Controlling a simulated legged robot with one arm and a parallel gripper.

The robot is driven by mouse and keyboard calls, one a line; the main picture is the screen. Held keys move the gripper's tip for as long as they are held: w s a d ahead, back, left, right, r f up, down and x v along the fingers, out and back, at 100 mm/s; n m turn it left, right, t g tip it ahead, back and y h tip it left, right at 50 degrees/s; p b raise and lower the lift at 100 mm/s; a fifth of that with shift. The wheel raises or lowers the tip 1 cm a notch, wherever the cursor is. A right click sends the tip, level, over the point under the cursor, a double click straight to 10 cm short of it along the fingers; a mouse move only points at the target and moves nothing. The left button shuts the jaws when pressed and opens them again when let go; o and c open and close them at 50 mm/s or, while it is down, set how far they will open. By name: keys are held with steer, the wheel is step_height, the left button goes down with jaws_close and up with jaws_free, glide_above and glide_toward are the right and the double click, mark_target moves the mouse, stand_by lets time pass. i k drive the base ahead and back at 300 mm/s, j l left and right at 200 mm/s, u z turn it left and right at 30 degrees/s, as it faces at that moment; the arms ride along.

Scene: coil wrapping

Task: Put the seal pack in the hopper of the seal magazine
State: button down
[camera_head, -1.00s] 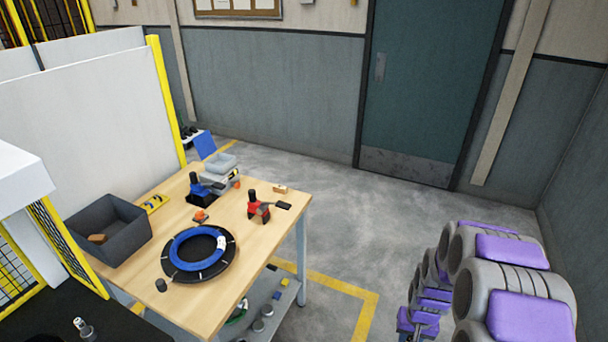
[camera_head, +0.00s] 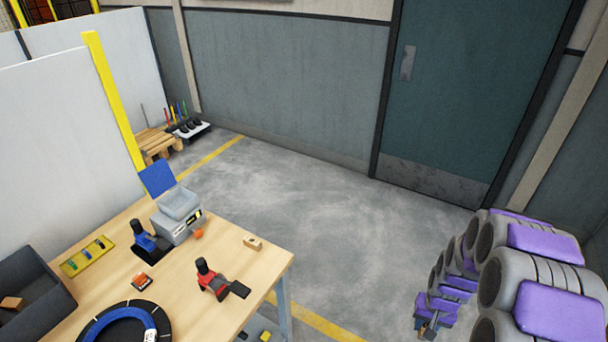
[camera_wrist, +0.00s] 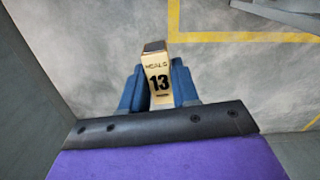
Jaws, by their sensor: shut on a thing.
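The seal pack (camera_wrist: 158,86) is a small cream box marked "SEALS 13" in the wrist view. My gripper (camera_wrist: 158,70) has blue fingers on both sides of it and is shut on it. In the head view my gripper (camera_head: 428,327) is low at the right, beyond the purple and grey arm links, well apart from the table. What looks like the seal magazine (camera_head: 186,229) is a grey box at the table's far corner. Its light grey hopper (camera_head: 180,203) is on top, with a blue panel (camera_head: 157,178) raised behind it.
The wooden table (camera_head: 215,325) holds a blue-handled tool (camera_head: 147,240), a red-handled tool (camera_head: 212,278), a small tan block (camera_head: 252,243), a yellow tray (camera_head: 88,256), a dark bin (camera_head: 35,292) and a blue coil (camera_head: 110,325). Open floor (camera_head: 330,220) lies right of the table.

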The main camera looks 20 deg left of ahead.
mark_target(180, 205)
steer(key=i, duration=1.55)
steer(key=i+l+u, duration=0.1)
steer(key=i+u, duration=0.2)
steer(key=i, duration=0.2)
steer(key=i+l+u, duration=0.3)
steer(key=i, duration=0.25)
steer(key=j+u, duration=0.1)
steer(key=u, duration=1.6)
